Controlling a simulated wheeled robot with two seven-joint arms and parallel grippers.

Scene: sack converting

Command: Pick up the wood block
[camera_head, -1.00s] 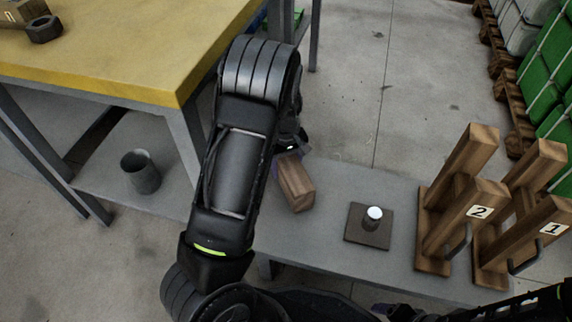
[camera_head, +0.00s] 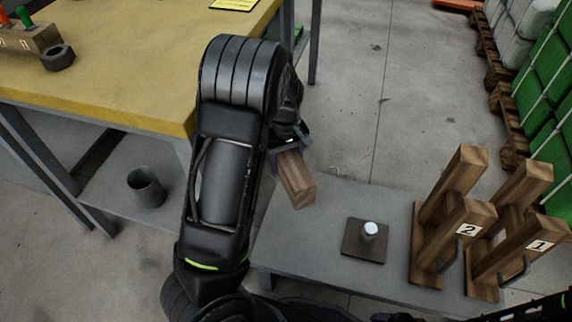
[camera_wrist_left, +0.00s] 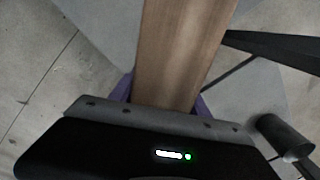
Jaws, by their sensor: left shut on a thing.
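The wood block (camera_head: 296,180) is a brown rectangular piece. In the head view it sticks out from my left gripper (camera_head: 287,146), over the left end of the low grey bench. In the left wrist view the wood block (camera_wrist_left: 180,50) runs up from between the purple finger pads of my left gripper (camera_wrist_left: 165,98), which is shut on it. My left arm hides part of the gripper in the head view. My right gripper cannot be made out in the head view; only dark parts show along the bottom right edge.
The low grey bench (camera_head: 318,262) bears a dark square plate with a white-topped post (camera_head: 367,238) and wooden stands numbered 2 (camera_head: 452,222) and 1 (camera_head: 520,244). A yellow-topped table (camera_head: 130,75) stands at left, with a grey cup (camera_head: 146,188) on its lower shelf.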

